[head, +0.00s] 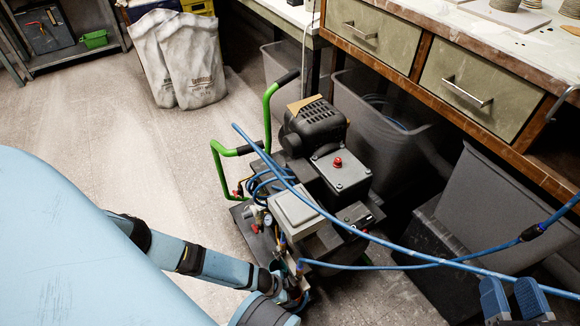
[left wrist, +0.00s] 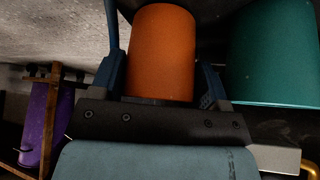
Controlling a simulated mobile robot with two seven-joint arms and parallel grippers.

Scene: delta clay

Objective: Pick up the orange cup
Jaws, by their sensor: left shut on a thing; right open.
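The orange cup (left wrist: 161,50) is in the left wrist view, upper middle, between the two blue fingers of my left gripper (left wrist: 161,80). The gripper is shut on it, one finger on each side.
A teal cylindrical thing (left wrist: 275,55) is close on the right in the left wrist view. A purple one (left wrist: 42,125) stands by a wooden frame at left. In the head view, a compressor cart (head: 295,205), blue hoses and a drawer bench (head: 420,60) fill the middle and right.

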